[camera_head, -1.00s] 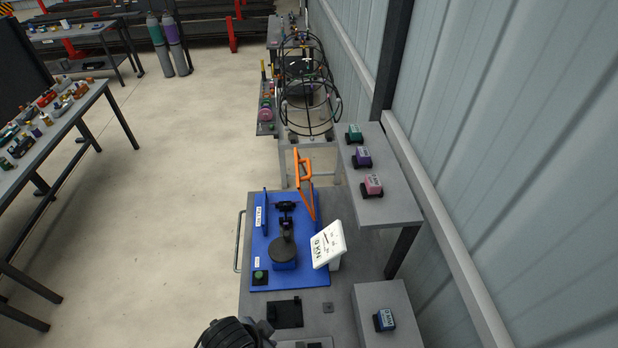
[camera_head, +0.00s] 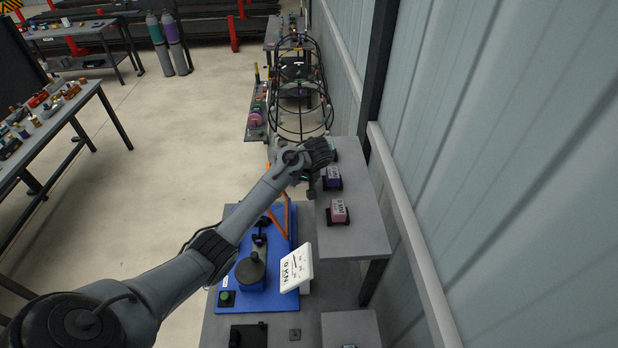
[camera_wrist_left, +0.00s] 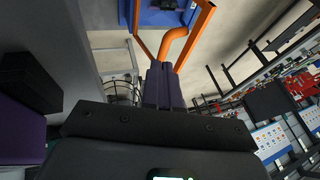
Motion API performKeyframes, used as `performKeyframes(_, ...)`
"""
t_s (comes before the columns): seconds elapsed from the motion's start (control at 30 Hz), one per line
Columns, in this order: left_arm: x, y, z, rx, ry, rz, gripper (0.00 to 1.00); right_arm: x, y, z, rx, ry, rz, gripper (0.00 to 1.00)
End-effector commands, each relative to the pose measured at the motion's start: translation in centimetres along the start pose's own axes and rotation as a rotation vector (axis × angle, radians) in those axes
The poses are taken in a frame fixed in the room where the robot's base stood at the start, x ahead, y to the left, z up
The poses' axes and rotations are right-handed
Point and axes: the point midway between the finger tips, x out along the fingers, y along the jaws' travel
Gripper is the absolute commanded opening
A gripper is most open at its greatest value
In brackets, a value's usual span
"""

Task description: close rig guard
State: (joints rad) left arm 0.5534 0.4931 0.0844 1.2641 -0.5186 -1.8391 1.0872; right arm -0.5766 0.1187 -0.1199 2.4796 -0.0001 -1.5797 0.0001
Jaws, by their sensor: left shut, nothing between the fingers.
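The rig has a blue base (camera_head: 282,292) with a dark round pedestal (camera_head: 251,270), a green button (camera_head: 226,297) and a white readout (camera_head: 296,267). Its orange guard (camera_head: 287,218) stands raised at the back right of the base, partly hidden by my left arm. My left gripper (camera_head: 311,192) is beside the guard's upper part, over the edge of the grey shelf. In the left wrist view, the shut, empty fingers (camera_wrist_left: 163,68) point at the orange frame and its bent handle (camera_wrist_left: 173,42). They look very close; I cannot tell whether they touch. My right gripper is out of view.
A grey shelf (camera_head: 358,232) with a pink block (camera_head: 338,212) and a purple block (camera_head: 332,178) lies right of the gripper. A wire cage (camera_head: 300,100) stands behind. The corrugated wall bounds the right; open floor lies left.

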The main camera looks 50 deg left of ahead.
Motion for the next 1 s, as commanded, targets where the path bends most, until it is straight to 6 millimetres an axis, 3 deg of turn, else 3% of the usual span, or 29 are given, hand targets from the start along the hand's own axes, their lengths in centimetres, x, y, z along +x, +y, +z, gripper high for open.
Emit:
performKeyframes(0.1, -0.3, -1.0, -1.7, -0.057, -0.015, -0.015, 0.00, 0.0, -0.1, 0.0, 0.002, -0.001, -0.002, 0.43)
performKeyframes(0.27, 0.4, -1.5, -2.3, -0.080, -0.022, -0.023, 0.00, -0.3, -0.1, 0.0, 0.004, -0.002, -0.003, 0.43)
performKeyframes(0.7, 6.7, -1.6, -2.2, -0.079, -0.022, -0.023, 0.00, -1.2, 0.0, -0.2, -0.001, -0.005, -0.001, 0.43)
performKeyframes(1.0, 9.2, -1.6, -2.1, -0.080, -0.020, -0.021, 0.00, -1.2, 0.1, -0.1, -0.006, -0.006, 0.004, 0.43)
